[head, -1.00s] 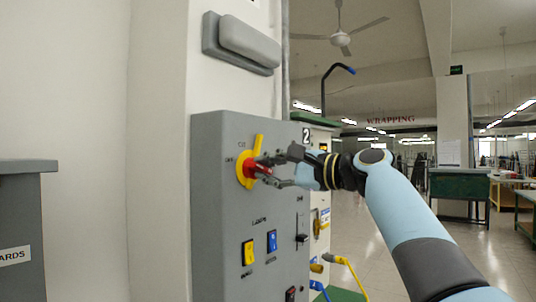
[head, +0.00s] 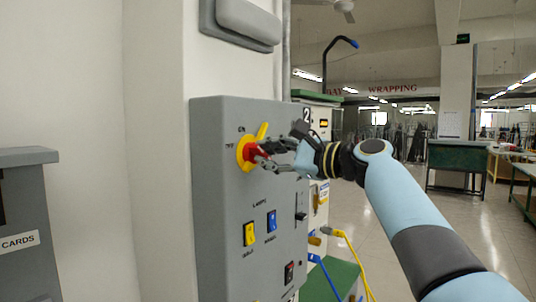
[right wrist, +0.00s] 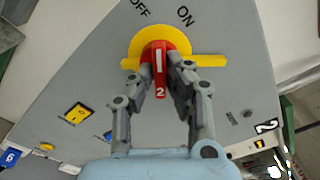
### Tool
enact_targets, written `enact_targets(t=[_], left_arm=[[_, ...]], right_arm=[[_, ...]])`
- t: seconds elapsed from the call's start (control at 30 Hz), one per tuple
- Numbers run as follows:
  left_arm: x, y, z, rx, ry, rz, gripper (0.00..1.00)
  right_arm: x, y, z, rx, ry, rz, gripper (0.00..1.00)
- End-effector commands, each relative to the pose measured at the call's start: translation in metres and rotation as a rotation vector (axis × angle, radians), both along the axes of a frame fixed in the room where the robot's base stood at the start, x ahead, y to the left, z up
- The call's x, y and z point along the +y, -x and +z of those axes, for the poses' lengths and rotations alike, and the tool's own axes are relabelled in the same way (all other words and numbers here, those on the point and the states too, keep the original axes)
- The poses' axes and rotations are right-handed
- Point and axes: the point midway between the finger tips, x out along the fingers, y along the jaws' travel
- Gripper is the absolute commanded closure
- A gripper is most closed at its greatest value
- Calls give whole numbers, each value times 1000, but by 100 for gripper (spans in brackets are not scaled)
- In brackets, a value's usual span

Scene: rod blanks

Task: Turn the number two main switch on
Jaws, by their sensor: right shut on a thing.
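The switch is a red knob (right wrist: 159,62) on a yellow round plate with a yellow bar through it. The knob has a white line and a white "2" at its end. In the right wrist view the bar lies nearly level, and the printed OFF and ON stand above the plate. In the head view the knob (head: 254,152) is on the grey panel's upper part, and the bar slants up to the right. My right gripper (right wrist: 161,71) is shut on the knob, one finger on each side. My left gripper is not in view.
The grey panel (head: 215,220) also carries a yellow switch (head: 249,234), a blue switch (head: 272,221), a slider (head: 301,216) and a black rocker (head: 289,272). A grey box (head: 27,215) marked CARDS stands at the left. Cables (head: 350,252) hang beside a machine labelled 2 (head: 307,114).

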Motion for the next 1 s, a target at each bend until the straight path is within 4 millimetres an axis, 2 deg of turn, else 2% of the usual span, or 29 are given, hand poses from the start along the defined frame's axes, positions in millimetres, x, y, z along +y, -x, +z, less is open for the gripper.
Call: enact_targets(t=[0.03,0.07,0.1,0.2,0.23,0.57,0.67,1.0], left_arm=[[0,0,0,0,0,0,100],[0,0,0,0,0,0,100],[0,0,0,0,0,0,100],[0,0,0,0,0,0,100],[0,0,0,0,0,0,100],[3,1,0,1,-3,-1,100],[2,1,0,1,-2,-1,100],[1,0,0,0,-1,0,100]], right_arm=[[0,0,-3,4,3,2,100],[0,0,-3,4,3,2,84],[0,0,-3,4,3,2,79],[0,0,-2,3,3,2,66],[0,0,-2,2,2,1,64],[-5,3,-1,0,2,0,64],[-17,11,-2,-1,3,-2,64],[-76,55,-2,1,7,-2,64]])
